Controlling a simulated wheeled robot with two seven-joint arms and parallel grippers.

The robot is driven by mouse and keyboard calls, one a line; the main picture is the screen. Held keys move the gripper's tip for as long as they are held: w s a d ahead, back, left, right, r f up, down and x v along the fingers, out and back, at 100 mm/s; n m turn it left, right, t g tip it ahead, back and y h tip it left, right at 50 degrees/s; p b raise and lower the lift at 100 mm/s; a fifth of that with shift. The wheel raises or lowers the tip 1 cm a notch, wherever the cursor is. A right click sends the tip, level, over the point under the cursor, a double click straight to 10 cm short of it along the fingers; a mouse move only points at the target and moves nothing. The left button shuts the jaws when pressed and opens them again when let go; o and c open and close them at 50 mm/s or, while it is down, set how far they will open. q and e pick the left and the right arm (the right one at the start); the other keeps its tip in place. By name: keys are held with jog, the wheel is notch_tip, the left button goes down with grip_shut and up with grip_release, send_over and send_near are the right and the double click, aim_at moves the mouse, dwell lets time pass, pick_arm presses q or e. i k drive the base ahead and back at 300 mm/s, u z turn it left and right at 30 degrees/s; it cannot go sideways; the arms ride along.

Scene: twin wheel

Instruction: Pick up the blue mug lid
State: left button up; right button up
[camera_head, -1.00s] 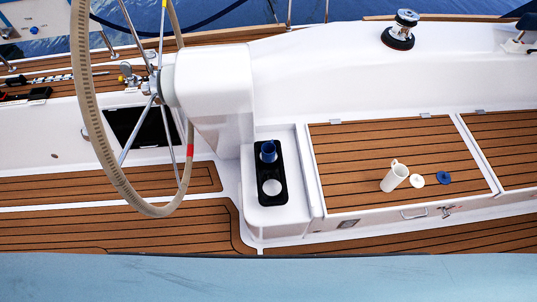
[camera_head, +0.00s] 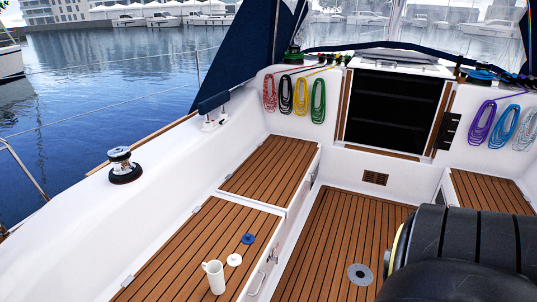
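The blue mug lid (camera_head: 248,238) lies flat on the teak bench (camera_head: 192,236) at the lower left of the head view. A white lid (camera_head: 234,260) lies just in front of it, a little to the left. A white mug (camera_head: 215,277) with a handle stands beside the white lid, nearer to me. The blue lid is apart from the mug and nothing covers it. Neither of my grippers shows in the head view.
A winch (camera_head: 123,166) stands on the white coaming at the left. A second teak seat (camera_head: 272,166) lies farther forward. The teak cockpit floor (camera_head: 335,240) is clear apart from a round grey plate (camera_head: 361,274). A large black rounded object (camera_head: 460,255) fills the lower right.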

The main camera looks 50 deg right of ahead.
aim_at(247, 239)
jog(key=z, duration=2.65)
jog(key=i, duration=3.05)
jog(key=u, duration=2.95)
